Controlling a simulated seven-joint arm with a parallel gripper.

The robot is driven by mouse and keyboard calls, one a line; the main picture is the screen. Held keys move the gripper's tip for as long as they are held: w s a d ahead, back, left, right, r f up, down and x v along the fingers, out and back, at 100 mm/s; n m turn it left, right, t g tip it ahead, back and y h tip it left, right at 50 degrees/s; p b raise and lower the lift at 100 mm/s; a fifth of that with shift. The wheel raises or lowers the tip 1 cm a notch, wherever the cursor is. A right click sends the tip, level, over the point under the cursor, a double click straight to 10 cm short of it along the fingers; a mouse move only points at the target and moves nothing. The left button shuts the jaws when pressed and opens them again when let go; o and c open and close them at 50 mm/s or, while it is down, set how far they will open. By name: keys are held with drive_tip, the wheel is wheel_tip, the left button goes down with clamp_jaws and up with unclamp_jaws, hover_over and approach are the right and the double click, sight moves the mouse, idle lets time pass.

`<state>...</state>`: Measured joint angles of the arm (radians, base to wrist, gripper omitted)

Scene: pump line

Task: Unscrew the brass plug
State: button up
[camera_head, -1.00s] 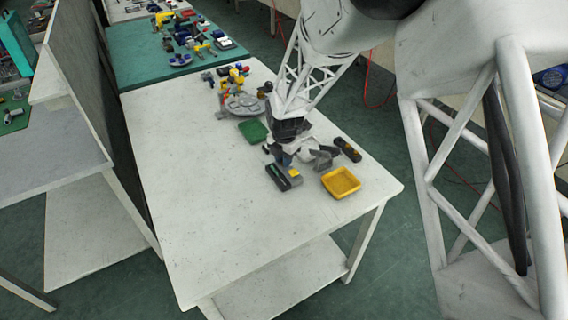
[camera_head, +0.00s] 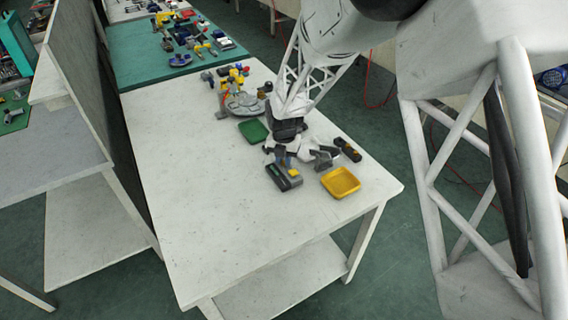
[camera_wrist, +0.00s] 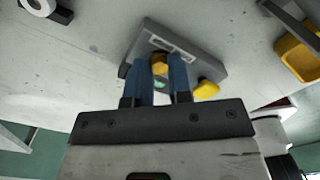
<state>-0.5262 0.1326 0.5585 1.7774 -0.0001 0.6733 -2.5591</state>
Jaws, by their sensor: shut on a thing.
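My gripper (camera_wrist: 161,77) has its two blue fingers closed on the brass plug (camera_wrist: 159,63), a small round yellow-gold piece between the fingertips. The plug is at the face of a grey block (camera_wrist: 187,47) with a pale label or slot; how far it is threaded in cannot be seen. In the head view my gripper (camera_head: 287,157) points down at the dark grey block (camera_head: 284,178) on the white table, and the plug is hidden or too small to make out. A yellow part (camera_wrist: 207,90) sits just right of the right finger, by the block.
A yellow tray (camera_head: 341,183) stands right of the block. A grey bracket-like part (camera_head: 323,158) and a black item (camera_head: 348,149) lie close by. A green tray (camera_head: 253,131) and a round grey fixture (camera_head: 244,105) are farther back. The table's front left is clear.

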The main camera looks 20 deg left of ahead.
drive_tip(key=n, duration=0.4)
drive_tip(key=shift+n, duration=0.3)
drive_tip(key=o, duration=0.6)
drive_tip(key=shift+r, duration=0.15)
drive_tip(key=shift+r, duration=2.15)
